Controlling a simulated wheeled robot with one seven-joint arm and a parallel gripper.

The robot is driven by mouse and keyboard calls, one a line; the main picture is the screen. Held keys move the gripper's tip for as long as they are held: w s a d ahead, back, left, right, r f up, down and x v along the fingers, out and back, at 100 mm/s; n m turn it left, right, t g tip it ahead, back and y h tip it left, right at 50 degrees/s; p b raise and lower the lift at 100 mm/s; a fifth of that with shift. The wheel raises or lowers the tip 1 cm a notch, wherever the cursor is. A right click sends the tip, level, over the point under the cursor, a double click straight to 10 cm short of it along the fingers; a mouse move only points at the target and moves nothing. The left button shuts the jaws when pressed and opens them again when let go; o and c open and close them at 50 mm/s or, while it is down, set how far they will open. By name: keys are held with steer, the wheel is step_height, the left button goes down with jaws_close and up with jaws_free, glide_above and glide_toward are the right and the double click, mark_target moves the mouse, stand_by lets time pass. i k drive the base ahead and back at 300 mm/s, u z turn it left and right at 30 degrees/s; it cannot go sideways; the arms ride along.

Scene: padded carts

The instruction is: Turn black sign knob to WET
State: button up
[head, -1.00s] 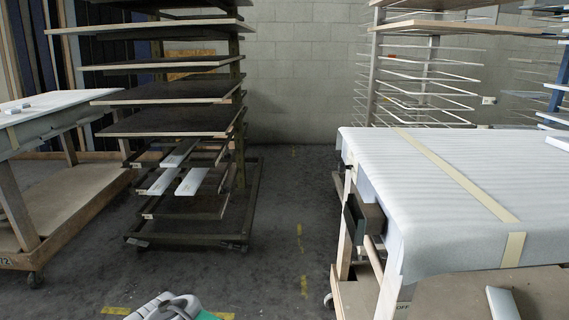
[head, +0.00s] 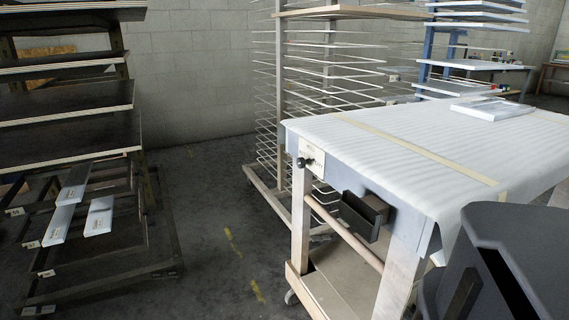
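The black sign knob (head: 302,162) is small and round. It sits on a pale sign plate (head: 313,160) at the near left corner of the padded cart (head: 400,130), just below the cloth-covered top. The lettering on the plate is too small to read, so I cannot tell which way the knob points. My gripper is not in view, and nothing touches the knob.
A dark open box (head: 360,217) hangs on the cart's side, right of the knob. A bulky dark grey shape (head: 490,265), not clearly identifiable, covers the lower right. A loaded rack (head: 70,110) stands left. The floor (head: 215,215) between is clear.

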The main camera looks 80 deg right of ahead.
mark_target(301, 162)
steer(key=z, duration=0.65)
steer(key=i, duration=0.85)
steer(key=z, duration=0.75)
